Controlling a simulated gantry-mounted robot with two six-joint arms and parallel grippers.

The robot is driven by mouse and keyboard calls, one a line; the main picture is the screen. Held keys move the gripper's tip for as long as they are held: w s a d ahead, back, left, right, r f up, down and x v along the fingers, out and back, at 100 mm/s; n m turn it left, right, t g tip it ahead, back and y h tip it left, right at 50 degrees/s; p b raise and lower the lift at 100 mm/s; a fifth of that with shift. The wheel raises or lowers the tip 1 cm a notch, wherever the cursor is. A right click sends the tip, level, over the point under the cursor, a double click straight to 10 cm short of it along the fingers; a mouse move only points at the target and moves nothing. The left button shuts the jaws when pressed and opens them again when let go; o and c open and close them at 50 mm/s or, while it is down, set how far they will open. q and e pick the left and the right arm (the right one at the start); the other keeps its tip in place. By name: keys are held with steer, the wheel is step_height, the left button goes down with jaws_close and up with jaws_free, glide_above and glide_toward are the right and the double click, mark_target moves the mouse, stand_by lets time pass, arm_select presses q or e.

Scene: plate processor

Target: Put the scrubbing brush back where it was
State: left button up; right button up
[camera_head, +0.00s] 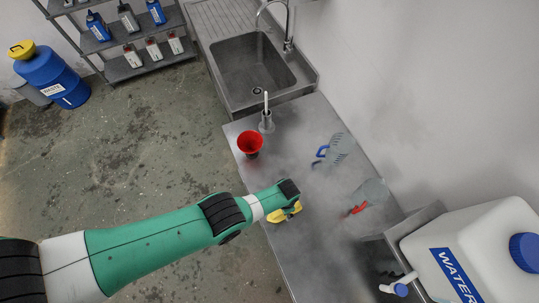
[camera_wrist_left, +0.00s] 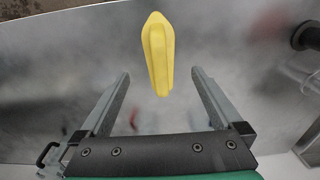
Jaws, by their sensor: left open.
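A yellow scrubbing brush (camera_head: 286,213) lies on the metal counter (camera_head: 300,262), near its front-left edge. In the left wrist view the brush (camera_wrist_left: 157,52) shows as a long yellow body with a ridge along it, lying beyond my fingertips. My left gripper (camera_wrist_left: 159,74) is open and empty, its two fingers apart and pointing toward the brush, one to each side of its near end. In the head view my left wrist is above the brush and hides part of it, and the fingers cannot be made out there. My right gripper is not in view.
A red funnel-like cup (camera_head: 250,143) and a grey stand (camera_head: 266,125) holding a white stick are farther back on the counter. Clear vessels with a blue handle (camera_head: 321,152) and a red handle (camera_head: 357,209) stand right. A sink (camera_head: 250,75) and water tank (camera_head: 470,240) flank the counter.

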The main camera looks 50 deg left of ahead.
arm_select(q)
steer(key=shift+r, duration=0.2)
steer(key=shift+d, duration=0.1)
steer(key=w+d+r+t, duration=0.1)
steer(key=w+r+t, duration=0.3)
steer(key=w+r, duration=0.6)
steer(key=w+r+n+t+h, duration=0.1)
steer(key=w+r+t, duration=0.3)
steer(key=w+r, duration=0.6)
steer(key=w+r+n+t, duration=0.1)
steer(key=w+r+t, duration=0.4)
steer(key=r, duration=0.9)
steer(key=s+a+r+t, duration=0.2)
steer(key=r+t, duration=0.1)
steer(key=r, duration=1.1)
steer(key=s+a+r+t, duration=0.2)
steer(key=r+t, duration=0.1)
steer(key=r, duration=1.2)
steer(key=s+a+r+t, duration=0.1)
steer(key=s+r+t, duration=0.3)
steer(key=s+r, duration=0.5)
steer(key=s+a+r+n+t, duration=0.1)
steer(key=s+r+t, duration=0.3)
steer(key=s+r, duration=0.6)
steer(key=shift+s+a, duration=0.65)
steer(key=shift+a, duration=0.1)
